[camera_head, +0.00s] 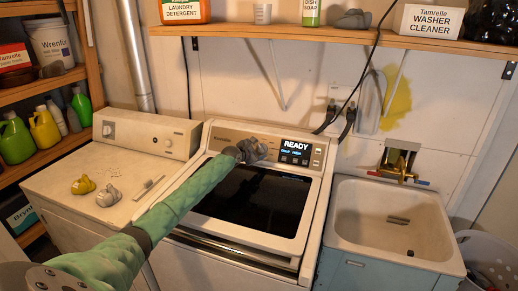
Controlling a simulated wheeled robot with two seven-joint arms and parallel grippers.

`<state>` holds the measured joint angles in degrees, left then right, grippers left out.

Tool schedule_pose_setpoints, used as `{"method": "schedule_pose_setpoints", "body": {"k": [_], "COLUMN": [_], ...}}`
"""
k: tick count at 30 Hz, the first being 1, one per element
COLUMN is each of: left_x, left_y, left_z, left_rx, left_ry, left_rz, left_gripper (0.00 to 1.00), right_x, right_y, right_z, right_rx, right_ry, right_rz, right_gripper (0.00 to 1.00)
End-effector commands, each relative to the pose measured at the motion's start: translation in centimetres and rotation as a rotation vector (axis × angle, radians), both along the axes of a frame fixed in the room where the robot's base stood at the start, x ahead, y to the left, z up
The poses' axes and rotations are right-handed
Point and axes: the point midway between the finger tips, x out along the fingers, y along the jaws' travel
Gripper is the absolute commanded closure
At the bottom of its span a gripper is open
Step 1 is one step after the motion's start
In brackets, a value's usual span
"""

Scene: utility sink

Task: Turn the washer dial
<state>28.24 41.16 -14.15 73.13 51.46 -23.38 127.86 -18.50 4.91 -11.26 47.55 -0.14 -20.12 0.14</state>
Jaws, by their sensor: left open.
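The washer (218,133) stands in the middle, with a control panel whose lit display (295,149) reads READY. My left gripper (258,150) is at the panel, just left of the display, at the end of my green-sleeved arm. It is open, with its grey fingers where the washer dial seems to be. The dial is mostly hidden, and I cannot tell whether the fingers touch it or are around it. My right gripper is not in view.
A white machine (60,188) with its own knob (107,129) stands at left, small items on top. A sink (390,188) is at right. A shelf (340,38) with bottles and boxes runs above. A black cable (362,72) hangs right of the washer panel.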

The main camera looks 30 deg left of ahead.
Motion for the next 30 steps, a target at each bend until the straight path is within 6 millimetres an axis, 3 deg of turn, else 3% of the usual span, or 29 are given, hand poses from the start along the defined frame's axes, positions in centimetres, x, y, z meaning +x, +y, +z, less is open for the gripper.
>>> {"method": "schedule_pose_setpoints", "body": {"k": [15,22,30], "left_x": [0.94,0.94,0.94], "left_y": [0.01,0.01,0.01], "left_z": [-0.30,-0.29,-0.40], "left_rx": [0.001,0.001,0.016], "left_ry": [0.000,0.000,0.003], "left_rz": [0.001,0.001,-0.009], "left_gripper": [0.34,0.78,0.78], "right_x": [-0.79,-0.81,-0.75], "right_y": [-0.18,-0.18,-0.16], "right_z": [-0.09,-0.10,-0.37], "right_rx": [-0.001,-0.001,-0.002], "right_ry": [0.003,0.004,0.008], "right_rz": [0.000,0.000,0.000], "right_gripper": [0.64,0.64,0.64]}}
